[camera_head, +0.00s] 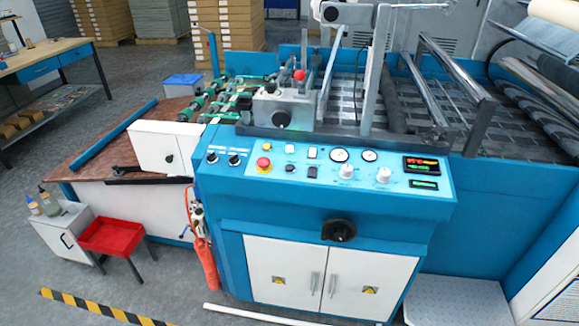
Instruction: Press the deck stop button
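A blue laminating machine fills the middle of the head view, with a sloping blue control panel (325,179) at its front. A second red round knob or button (299,75) stands higher up, by the grey unit (283,106) on the machine's deck. No readable label shows which of the two is the deck stop button. Neither of my grippers is in view.
The panel also carries black knobs (234,160), white dials (340,155) and a lit red display (421,164). A red tray stand (110,237) and a white cabinet (63,226) stand at left. A white pipe (265,315) lies on the floor in front.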

